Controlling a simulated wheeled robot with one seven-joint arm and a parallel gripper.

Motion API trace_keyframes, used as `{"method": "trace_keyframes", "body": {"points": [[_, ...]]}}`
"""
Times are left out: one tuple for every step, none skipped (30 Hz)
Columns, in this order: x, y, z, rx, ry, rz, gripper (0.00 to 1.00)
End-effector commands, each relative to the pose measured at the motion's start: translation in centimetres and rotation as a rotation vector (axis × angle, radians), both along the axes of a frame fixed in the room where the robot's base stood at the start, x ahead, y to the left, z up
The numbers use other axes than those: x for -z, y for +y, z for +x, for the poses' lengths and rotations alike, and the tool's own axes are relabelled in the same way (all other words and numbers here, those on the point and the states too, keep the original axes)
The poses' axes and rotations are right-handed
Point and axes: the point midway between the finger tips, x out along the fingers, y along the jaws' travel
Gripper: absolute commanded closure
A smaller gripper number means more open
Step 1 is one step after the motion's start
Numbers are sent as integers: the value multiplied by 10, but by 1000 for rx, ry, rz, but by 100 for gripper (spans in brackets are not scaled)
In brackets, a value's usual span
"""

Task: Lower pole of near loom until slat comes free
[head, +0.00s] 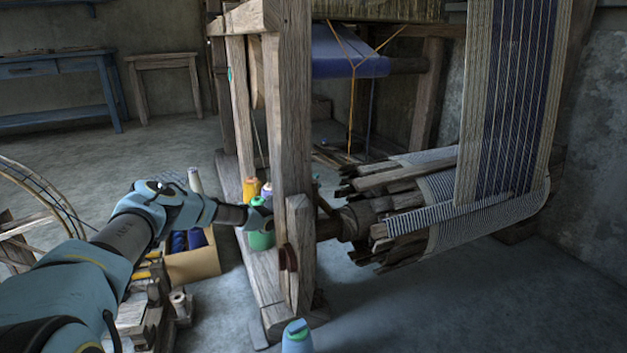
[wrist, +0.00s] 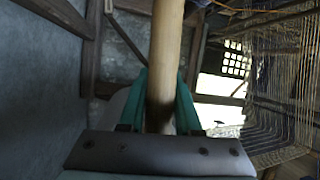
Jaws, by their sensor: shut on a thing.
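In the wrist view a smooth, light wooden pole (wrist: 166,40) runs up the middle of the picture. My gripper (wrist: 161,85) is shut on it, one green finger on each side. In the head view my arm reaches right to the near loom's upright post (head: 293,120), which hides my gripper and the pole. Beyond the post, the near loom's beam (head: 356,219) carries several rough wooden slats (head: 392,178) wrapped with striped cloth (head: 440,190). I cannot tell which slat is the task's one, or whether any is loose.
A cardboard box (head: 196,264) with blue spools is under my arm. A blue-topped cone (head: 297,338) stands at the front. The floor at lower right is clear. Striped warp (head: 512,90) hangs at right.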

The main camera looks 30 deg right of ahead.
Motion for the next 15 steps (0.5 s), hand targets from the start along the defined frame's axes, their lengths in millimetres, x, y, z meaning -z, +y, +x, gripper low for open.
{"method": "trace_keyframes", "body": {"points": [[10, 1, 0, -1, 19, 4, 100], [11, 1, 0, -1, 27, 4, 100], [12, 1, 0, 0, 33, 6, 100], [12, 1, 0, 0, 36, 6, 100], [11, 1, 0, -1, 38, 5, 100], [11, 1, 0, -1, 38, 5, 100], [11, 1, 0, -1, 37, 6, 100], [11, 1, 0, -1, 38, 5, 100], [11, 1, 0, -1, 37, 6, 100], [10, 1, 0, -1, 37, 6, 100], [10, 1, 0, -1, 37, 6, 100], [10, 1, 0, -1, 36, 5, 63], [10, 1, 0, -1, 36, 5, 60], [10, 1, 0, -1, 36, 5, 57], [10, 1, 0, -1, 36, 5, 52]]}}
